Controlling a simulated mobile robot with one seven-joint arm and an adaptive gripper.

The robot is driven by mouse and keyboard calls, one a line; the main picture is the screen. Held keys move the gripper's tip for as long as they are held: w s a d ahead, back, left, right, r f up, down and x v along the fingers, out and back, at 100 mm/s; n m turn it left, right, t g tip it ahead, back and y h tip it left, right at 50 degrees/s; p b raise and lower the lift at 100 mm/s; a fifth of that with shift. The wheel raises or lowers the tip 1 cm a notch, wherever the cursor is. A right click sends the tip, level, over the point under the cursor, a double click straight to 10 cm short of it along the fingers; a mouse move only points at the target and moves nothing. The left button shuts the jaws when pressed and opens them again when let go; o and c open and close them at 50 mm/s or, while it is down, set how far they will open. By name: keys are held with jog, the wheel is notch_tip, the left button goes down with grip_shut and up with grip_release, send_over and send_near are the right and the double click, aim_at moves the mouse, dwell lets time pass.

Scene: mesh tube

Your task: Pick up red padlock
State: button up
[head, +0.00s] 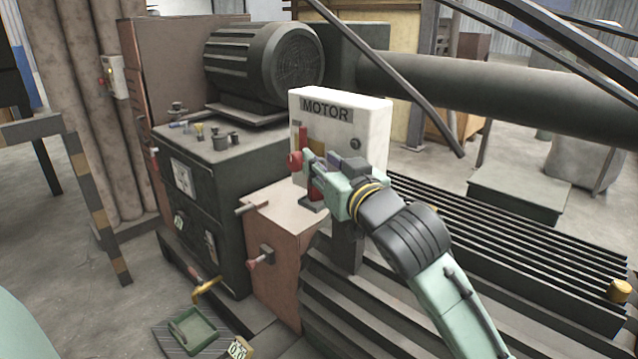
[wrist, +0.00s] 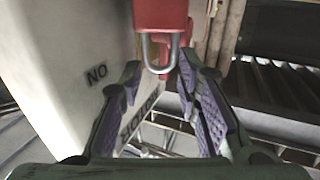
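The red padlock (wrist: 160,14) is at the top of the wrist view, its body partly cut off by the frame edge. Its grey U-shaped shackle (wrist: 147,52) points toward my gripper (wrist: 160,65). The fingers are open, one on each side of the shackle, with visible gaps; nothing is held. In the head view my gripper (head: 310,167) is at the front of the white MOTOR box (head: 365,125). Red parts show around it there, and the fingers partly hide them, so I cannot clearly tell the padlock from its neighbours.
Another red part (wrist: 187,28) is close behind the padlock. The box's white wall is close on the left in the wrist view. A dark machine cabinet (head: 195,180) and large motor (head: 262,62) stand left. Ribbed dark covers (head: 500,240) lie under and right of my arm.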

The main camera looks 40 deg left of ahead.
grip_shut()
jog(key=shift+r, duration=0.2)
dwell(0.4)
